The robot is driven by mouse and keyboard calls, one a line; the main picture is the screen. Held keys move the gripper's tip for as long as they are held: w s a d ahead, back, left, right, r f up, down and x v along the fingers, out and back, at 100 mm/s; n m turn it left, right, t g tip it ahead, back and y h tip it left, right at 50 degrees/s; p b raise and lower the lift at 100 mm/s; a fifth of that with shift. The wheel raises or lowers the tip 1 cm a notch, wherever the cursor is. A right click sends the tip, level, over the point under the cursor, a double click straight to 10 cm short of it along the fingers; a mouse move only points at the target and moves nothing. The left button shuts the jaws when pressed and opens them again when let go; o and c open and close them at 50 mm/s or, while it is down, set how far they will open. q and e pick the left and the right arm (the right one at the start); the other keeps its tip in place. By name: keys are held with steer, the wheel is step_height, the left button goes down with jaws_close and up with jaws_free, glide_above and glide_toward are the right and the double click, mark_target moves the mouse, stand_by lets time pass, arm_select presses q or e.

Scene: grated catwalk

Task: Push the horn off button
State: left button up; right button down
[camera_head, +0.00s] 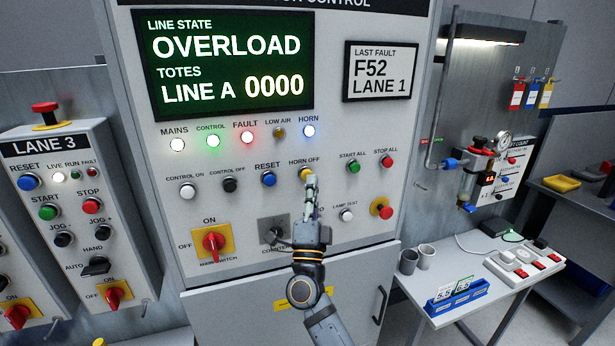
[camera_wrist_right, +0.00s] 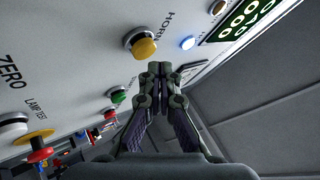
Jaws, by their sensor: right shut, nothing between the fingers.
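The yellow horn off button (camera_head: 305,174) sits on the grey control panel, under its HORN OFF label. It also shows in the wrist view (camera_wrist_right: 140,43), with its yellow cap standing out from the panel. My right gripper (camera_head: 311,183) is shut and empty, its fingertips just below the button in the head view and overlapping its lower edge. In the wrist view the closed fingertips (camera_wrist_right: 160,68) appear beside the cap; I cannot tell whether they touch it. The HORN lamp (camera_head: 309,131) above is lit. My left gripper is not in view.
Nearby are the blue reset button (camera_head: 269,179), green start all button (camera_head: 354,167), red stop all button (camera_head: 388,161) and red-yellow main switch (camera_head: 212,244). A LANE 3 box (camera_head: 60,190) stands left. A side table (camera_head: 480,300) with cups stands right.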

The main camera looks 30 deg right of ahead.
steer(key=shift+w, duration=0.1)
stand_by(0.6)
steer(key=shift+w+d, duration=0.1)
steer(key=shift+w, duration=0.2)
steer(key=shift+w+d, duration=0.2)
steer(key=shift+w, duration=0.55)
stand_by(0.8)
stand_by(0.4)
steer(key=shift+s+a+p, duration=0.2)
steer(key=shift+s, duration=0.4)
steer(key=shift+s+a+p, duration=0.15)
steer(key=shift+s, duration=0.4)
steer(key=s, duration=0.2)
steer(key=s+a, duration=0.1)
steer(key=s, duration=0.2)
